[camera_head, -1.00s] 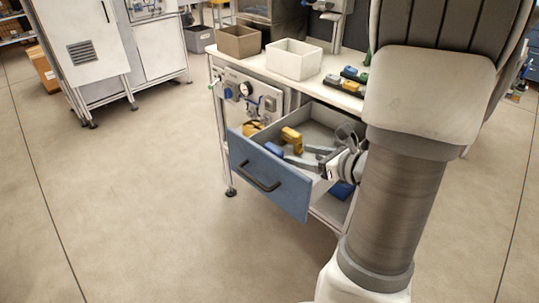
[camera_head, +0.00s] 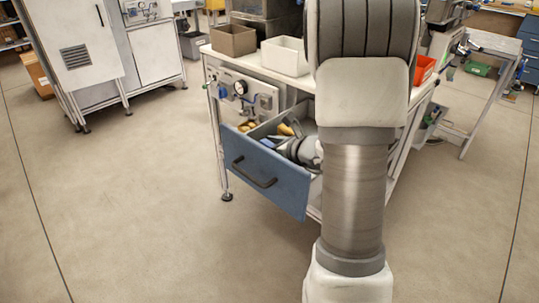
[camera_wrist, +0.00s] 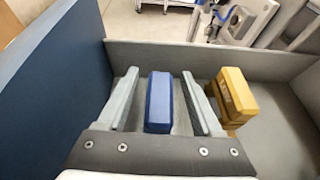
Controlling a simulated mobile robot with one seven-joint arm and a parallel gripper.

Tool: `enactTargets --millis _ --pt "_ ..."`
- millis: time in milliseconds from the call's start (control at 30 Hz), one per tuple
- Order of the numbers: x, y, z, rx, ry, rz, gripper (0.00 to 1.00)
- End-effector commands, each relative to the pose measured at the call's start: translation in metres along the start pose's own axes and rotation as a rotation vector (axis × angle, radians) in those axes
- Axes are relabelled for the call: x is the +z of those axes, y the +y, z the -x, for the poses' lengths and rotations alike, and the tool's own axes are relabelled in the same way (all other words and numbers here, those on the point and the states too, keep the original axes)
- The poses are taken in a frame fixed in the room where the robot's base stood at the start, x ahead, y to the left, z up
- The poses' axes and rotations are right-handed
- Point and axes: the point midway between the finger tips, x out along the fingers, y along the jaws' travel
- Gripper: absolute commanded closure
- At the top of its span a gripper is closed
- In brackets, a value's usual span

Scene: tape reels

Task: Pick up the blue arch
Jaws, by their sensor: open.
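The blue arch (camera_wrist: 158,103) lies in the open drawer and shows in the wrist view as a blue block with a rounded-edged top. Its arch shape cannot be made out from this angle. My gripper (camera_wrist: 160,75) is open, with one finger on each side of the blue arch and a visible gap on both sides. Whether the fingers are level with it or above it is hard to tell. In the head view, part of the blue arch (camera_head: 268,143) shows beside my wrist, and my arm hides much of the drawer.
A stacked yellow piece (camera_wrist: 236,93) stands just right of my right finger. The blue drawer front (camera_head: 264,172) rises close on the left in the wrist view. Grey drawer walls (camera_wrist: 215,57) enclose the space. A white bin (camera_head: 285,56) and a brown bin (camera_head: 233,40) stand on the bench.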

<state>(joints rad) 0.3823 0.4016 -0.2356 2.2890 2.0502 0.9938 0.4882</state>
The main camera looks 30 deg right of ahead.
Motion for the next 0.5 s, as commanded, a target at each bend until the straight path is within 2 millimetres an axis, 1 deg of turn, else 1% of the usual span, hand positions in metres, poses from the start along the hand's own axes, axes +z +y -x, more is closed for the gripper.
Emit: enactTargets --millis 67,233,367,400,467,500 --pt "-0.0005 0.0002 -0.0047 0.0 0.0 -0.001 0.33" --pt "0.0004 0.0 -0.0041 -0.001 0.0 -0.001 0.33" --pt "0.0003 0.0 -0.0039 -0.001 0.0 -0.001 0.56" --pt "0.0004 0.0 -0.0038 -0.001 0.0 -0.001 0.64" --pt "0.0003 0.0 -0.0038 -0.001 0.0 -0.001 0.74" --pt "0.0003 0.0 -0.0038 -0.001 0.0 -0.001 0.82"
